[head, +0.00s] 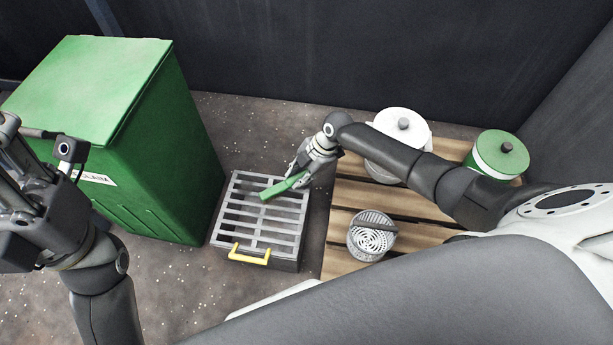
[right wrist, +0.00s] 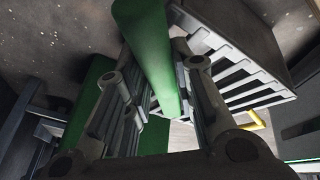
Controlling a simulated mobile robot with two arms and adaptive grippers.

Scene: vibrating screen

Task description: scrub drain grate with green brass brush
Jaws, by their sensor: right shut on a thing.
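The drain grate (head: 238,218) is a grey slatted grid on a dark box on the floor, with a yellow handle (head: 248,256) at its near side. My right gripper (head: 300,176) is shut on the green brush (head: 283,186) and holds it over the grate's far right part. I cannot tell whether the brush touches the slats; its bristles are hidden. In the right wrist view the brush (right wrist: 150,60) runs between the fingers, with the grate (right wrist: 228,62) behind it. My left gripper (head: 30,190) is at the left edge, empty as far as it shows; its fingertips are unclear.
A large green bin (head: 170,150) stands left of the grate. On the right, a wooden pallet (head: 345,195) holds a white lidded pot (head: 405,120), a green-and-white lidded pot (head: 497,153) and a round metal strainer (head: 371,238). Dark walls close off the back. Speckled floor is clear in front of the bin.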

